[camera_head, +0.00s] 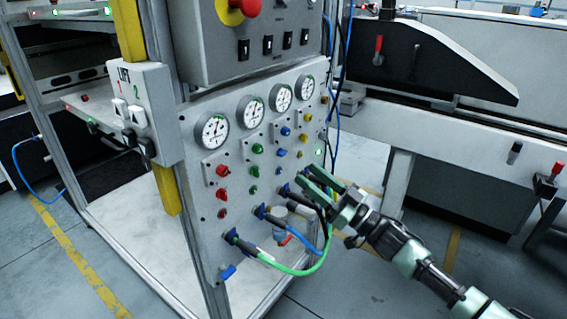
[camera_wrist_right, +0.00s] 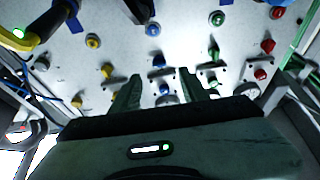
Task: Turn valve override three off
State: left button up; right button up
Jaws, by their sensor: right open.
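The grey control panel (camera_head: 237,170) carries columns of red, green, blue and yellow knobs, each under a round gauge. The third column from the left has blue knobs (camera_head: 282,153); the labels are too small to read, so I cannot tell which is valve override three. My right gripper (camera_head: 307,174) is open and empty, in front of the panel's lower right. In the right wrist view its two fingers (camera_wrist_right: 160,76) point at the panel, with a blue knob (camera_wrist_right: 158,61) showing in the gap between them, apparently not touched. My left gripper is not in view.
Green and blue hoses (camera_head: 290,268) plug into the panel's lower part, close to my right gripper. A lift switch box (camera_head: 143,112) is at the left. A control box with a red emergency button (camera_head: 247,7) is above. A machine (camera_head: 430,65) stands at the right.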

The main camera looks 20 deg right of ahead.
aim_at(282, 153)
jog(key=shift+w+a+r, duration=0.15)
jog(key=shift+w+r, duration=0.15)
jog(key=x, duration=0.6)
jog(key=shift+w, duration=0.15)
jog(key=shift+a+r, duration=0.1)
grip_shut()
